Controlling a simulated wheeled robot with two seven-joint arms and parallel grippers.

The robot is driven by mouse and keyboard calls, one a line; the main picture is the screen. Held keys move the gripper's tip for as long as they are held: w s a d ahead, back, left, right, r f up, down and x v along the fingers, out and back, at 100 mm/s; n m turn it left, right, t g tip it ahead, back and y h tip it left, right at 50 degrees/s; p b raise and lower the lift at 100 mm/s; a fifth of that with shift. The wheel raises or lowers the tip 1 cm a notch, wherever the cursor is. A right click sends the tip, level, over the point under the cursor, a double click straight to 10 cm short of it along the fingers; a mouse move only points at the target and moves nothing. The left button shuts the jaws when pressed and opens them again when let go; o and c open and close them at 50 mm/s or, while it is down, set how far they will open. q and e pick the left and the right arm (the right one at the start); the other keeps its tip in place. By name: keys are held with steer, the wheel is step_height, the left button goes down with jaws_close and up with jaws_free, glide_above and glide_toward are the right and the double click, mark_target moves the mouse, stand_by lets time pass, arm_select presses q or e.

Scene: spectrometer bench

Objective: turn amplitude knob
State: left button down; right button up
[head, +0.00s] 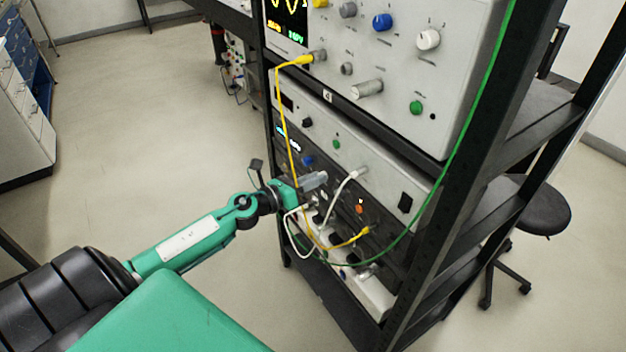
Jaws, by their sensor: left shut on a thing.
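My left gripper (315,181) reaches in from the left to the front of the lower grey and black instruments in the rack. Its fingers are closed against the panel on what I take to be the amplitude knob, which the fingers hide. A blue knob (308,160) sits just above the fingers. An orange knob (359,209) is to the right and lower. The panel lettering is too small to read. My right gripper is not in view.
The black rack (425,222) holds an oscilloscope (385,65) on top. A yellow cable (284,110), a white cable (345,187) and a green cable (470,130) hang around the panel, near the gripper. A stool (535,207) stands behind the rack.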

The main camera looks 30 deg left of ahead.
arm_select(q)
steer(key=c, duration=1.3)
jaws_free()
steer(key=shift+f, duration=0.15)
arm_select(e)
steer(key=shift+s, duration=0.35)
arm_select(q)
steer(key=shift+s, duration=0.1)
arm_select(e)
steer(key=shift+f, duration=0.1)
arm_select(q)
steer(key=shift+b+v, duration=1.8)
steer(key=shift+v, duration=5.1)
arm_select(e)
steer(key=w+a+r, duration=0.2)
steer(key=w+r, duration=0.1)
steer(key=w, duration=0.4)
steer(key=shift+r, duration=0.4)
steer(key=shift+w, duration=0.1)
